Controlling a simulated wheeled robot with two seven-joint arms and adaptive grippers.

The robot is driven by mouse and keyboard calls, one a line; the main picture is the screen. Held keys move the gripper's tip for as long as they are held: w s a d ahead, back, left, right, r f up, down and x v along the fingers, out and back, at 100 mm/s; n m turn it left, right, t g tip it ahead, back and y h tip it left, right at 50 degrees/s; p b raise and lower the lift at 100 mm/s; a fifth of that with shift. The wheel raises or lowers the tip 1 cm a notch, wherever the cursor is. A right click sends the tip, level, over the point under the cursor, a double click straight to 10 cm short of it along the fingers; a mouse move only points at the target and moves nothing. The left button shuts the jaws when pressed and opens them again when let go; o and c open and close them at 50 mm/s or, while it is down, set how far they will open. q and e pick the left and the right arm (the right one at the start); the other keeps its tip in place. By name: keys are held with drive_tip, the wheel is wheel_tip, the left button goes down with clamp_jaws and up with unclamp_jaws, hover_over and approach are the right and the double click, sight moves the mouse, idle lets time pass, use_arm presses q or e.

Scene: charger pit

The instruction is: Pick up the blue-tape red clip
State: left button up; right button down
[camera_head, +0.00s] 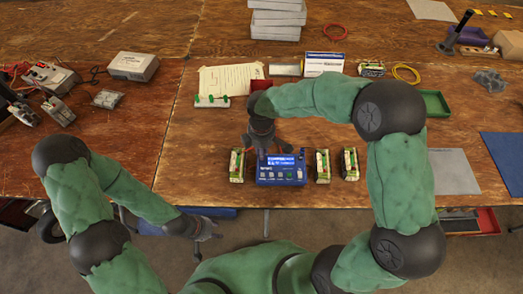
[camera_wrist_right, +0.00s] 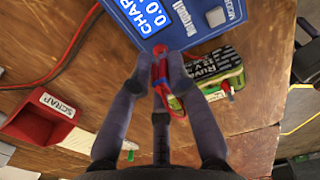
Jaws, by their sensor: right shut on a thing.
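The red clip (camera_wrist_right: 160,66) is between the two fingers of my right gripper (camera_wrist_right: 160,68) in the right wrist view, at the near edge of the blue charger (camera_wrist_right: 165,20). In the head view my right gripper (camera_head: 262,138) is just above the blue charger (camera_head: 281,175), and the clip is hidden there. My left gripper (camera_head: 208,231) is low, off the table's front edge, too small to read.
Battery packs (camera_head: 237,165) (camera_head: 322,166) (camera_head: 350,164) stand beside the charger. A red scrap bin (camera_wrist_right: 38,116) and a white rail with green clips (camera_head: 212,101) lie behind it. A grey mat (camera_head: 453,172) is at right.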

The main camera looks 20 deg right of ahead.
drive_tip(key=shift+r+p, duration=0.3)
drive_tip(key=shift+r, duration=0.2)
wheel_tip(320, 180, up, 2)
drive_tip(key=shift+r+p, duration=0.2)
drive_tip(key=shift+p, duration=0.5)
drive_tip(key=s+a+r+p, duration=0.5)
drive_tip(key=s+a+r, duration=0.2)
drive_tip(key=s, duration=0.5)
wheel_tip(320, 180, up, 3)
drive_tip(key=shift+f, duration=0.2)
drive_tip(key=shift+a, duration=0.1)
